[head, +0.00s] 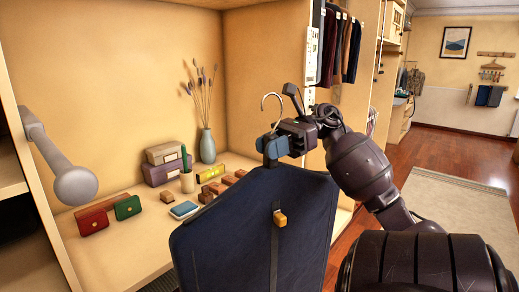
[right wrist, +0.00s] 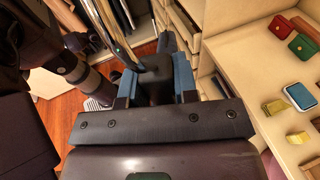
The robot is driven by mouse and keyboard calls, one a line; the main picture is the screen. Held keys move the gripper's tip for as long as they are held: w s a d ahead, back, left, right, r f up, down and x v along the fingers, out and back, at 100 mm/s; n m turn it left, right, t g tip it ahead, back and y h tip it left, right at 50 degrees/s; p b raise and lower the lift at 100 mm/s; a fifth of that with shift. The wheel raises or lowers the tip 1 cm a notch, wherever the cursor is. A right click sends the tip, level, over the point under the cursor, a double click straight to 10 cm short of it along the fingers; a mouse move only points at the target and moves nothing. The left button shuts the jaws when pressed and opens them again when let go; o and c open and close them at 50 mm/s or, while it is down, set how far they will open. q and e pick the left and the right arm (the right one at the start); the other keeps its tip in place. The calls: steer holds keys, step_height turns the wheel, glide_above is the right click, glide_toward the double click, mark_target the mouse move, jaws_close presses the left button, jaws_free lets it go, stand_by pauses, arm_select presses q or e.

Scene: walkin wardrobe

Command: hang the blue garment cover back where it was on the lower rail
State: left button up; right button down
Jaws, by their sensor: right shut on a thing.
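The dark blue garment cover (head: 255,230) hangs in front of me, with a zip line and a small orange pull down its front. Its metal hanger hook (head: 272,104) stands up free above my gripper, touching no rail. My right gripper (head: 273,147) is shut on the neck at the top of the cover. In the right wrist view its blue-padded fingers (right wrist: 157,88) close around a dark neck piece, with the metal hook (right wrist: 101,28) rising from it. A short grey rod with a rounded end (head: 58,160) sticks out at the left, apart from the hook. My left gripper is not in view.
A wooden shelf (head: 100,252) behind the cover holds small purses (head: 93,222), boxes (head: 163,165), wooden blocks and a vase (head: 207,146). Dark trousers (head: 345,48) hang at the upper right. Open floor and a pale rug (head: 455,215) lie to the right.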

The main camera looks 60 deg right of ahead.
steer(key=f+v, duration=0.3)
steer(key=v, duration=1.2)
steer(key=shift+s+d, duration=0.25)
steer(key=shift+d, duration=0.15)
stand_by(0.4)
